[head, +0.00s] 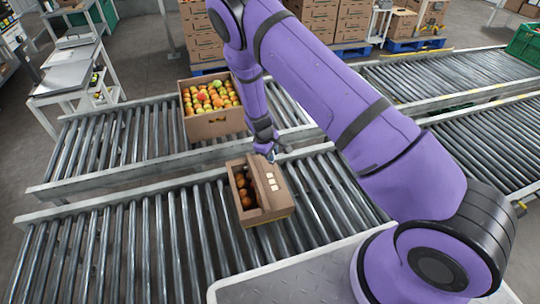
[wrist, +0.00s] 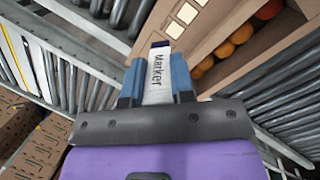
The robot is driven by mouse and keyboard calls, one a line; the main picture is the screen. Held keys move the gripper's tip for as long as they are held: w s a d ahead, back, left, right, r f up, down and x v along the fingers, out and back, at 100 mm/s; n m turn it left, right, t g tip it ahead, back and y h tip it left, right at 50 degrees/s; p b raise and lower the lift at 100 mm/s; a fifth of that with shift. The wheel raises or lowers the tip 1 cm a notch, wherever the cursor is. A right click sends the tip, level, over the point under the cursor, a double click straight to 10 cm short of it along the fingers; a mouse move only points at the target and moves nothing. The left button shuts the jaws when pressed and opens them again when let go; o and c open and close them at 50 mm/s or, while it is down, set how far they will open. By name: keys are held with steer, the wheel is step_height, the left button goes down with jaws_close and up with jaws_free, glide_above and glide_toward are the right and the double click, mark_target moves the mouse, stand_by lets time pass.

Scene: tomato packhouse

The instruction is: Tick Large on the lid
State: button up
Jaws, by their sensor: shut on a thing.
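My gripper (wrist: 158,78) is shut on a white marker (wrist: 157,68) with the word "Marker" on its side and a dark blue end pointing away from me. In the head view my gripper (head: 269,154) is just above the far end of a small cardboard box (head: 249,216). The box's lid flap (head: 267,187) covers its right part and carries three white squares (head: 271,184). In the wrist view the squares (wrist: 175,29) lie just past the marker's end; I cannot tell whether it touches. I see no mark in them. Red-orange tomatoes (wrist: 242,34) show in the box's open part.
The box stands on the near roller conveyor (head: 140,235). A larger open carton (head: 216,125) of tomatoes stands on the conveyor behind. A metal worktable (head: 75,70) is at the left. Stacked cartons (head: 310,15) and a green crate (head: 525,45) are farther back.

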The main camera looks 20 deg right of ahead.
steer(key=shift+a+f+n, duration=0.35)
steer(key=shift+f+n, duration=0.05)
steer(key=shift+f, duration=0.4)
glide_above(269, 178)
steer(key=shift+w+f, duration=0.1)
steer(key=shift+f, duration=2.5)
steer(key=shift+f, duration=0.45)
steer(key=shift+w+a, duration=0.3)
steer(key=shift+s+d, duration=0.25)
steer(key=shift+d+v, duration=0.25)
steer(key=shift+v, duration=0.7)
steer(key=shift+d+v, duration=0.2)
steer(key=shift+v, duration=0.8)
steer(key=shift+d+v, duration=0.25)
steer(key=shift+v, duration=0.7)
